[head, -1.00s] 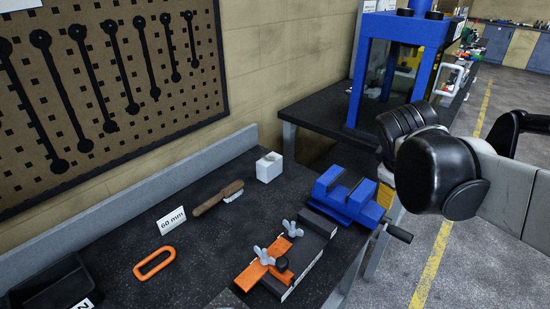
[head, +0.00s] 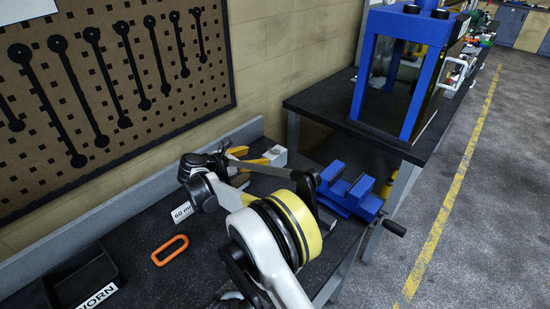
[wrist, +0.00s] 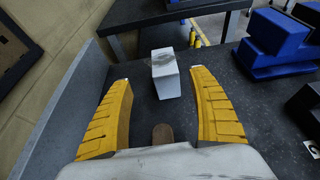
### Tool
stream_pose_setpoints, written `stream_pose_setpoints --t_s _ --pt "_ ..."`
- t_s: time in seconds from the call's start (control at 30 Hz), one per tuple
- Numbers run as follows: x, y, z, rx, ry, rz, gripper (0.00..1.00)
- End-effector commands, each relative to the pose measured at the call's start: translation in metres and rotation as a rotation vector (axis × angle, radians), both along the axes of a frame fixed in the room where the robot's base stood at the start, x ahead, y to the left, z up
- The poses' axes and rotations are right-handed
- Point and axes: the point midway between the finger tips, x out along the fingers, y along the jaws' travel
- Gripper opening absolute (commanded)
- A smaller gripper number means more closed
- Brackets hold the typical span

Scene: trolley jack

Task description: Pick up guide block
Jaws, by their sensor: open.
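The guide block, a small pale grey-white block (wrist: 166,74), stands on the dark bench top. In the wrist view it is ahead of my gripper (wrist: 159,78), roughly centred between the tips of the two yellow fingers, with dark bench showing on both sides. My gripper is open and nothing is held. In the head view my gripper (head: 256,156) reaches the block (head: 278,156) from the left, and its fingers hide part of it. I cannot tell whether a finger touches the block.
A blue vise (head: 350,188) stands to the right of the block. A brown handle (wrist: 162,134) lies below the gripper in the wrist view. An orange link (head: 170,250), a "60 mm" card (head: 182,212) and a dark tray (head: 85,278) lie nearer. The wall rises along the left.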

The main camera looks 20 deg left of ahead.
Motion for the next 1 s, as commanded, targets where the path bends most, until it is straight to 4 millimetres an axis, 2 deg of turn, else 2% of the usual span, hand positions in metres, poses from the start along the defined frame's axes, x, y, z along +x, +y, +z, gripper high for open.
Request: stream_pose_setpoints --t_s 0.3,0.47,0.73,1.0 --pt "0.041 -0.018 -0.020 -0.001 0.000 -0.003 0.70" --pt "0.051 -0.024 -0.024 0.000 0.000 -0.001 0.70" --pt "0.083 -0.044 -0.038 0.000 0.001 -0.003 0.70" --pt "0.087 -0.045 -0.038 0.001 0.001 0.000 0.68"
